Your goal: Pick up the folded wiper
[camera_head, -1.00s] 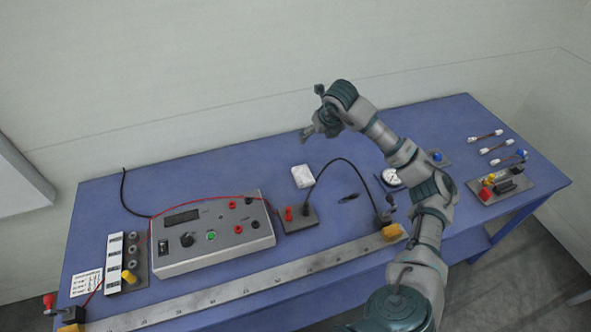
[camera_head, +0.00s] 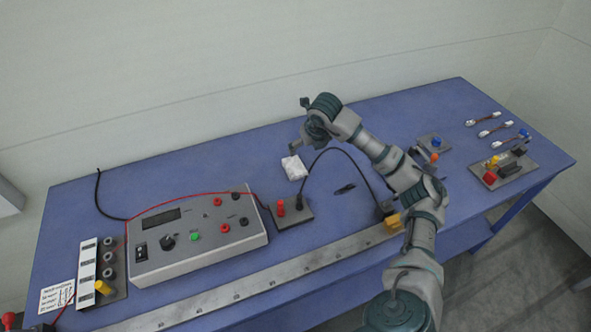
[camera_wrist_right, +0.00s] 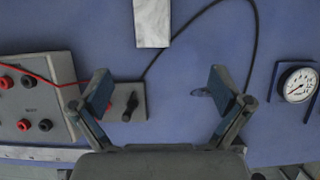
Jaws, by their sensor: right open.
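The folded wiper (camera_head: 294,168) is a small white pad lying flat on the blue table, behind the small grey block with red terminals. In the right wrist view the wiper (camera_wrist_right: 152,22) shows at the top, cut off by the frame edge, ahead of the fingertips and a little left of centre. My right gripper (camera_head: 298,145) is above the table close to the wiper in the head view. In the wrist view my right gripper (camera_wrist_right: 161,85) is open and empty, its two fingers wide apart. It does not touch the wiper. My left gripper is not in view.
A grey meter box (camera_head: 197,238) stands left of the wiper. A small terminal block (camera_head: 291,212) with a black cable (camera_head: 335,150) arching right is nearer. A dial gauge (camera_wrist_right: 298,84) lies right. A long metal ruler bar (camera_head: 270,279) runs along the front.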

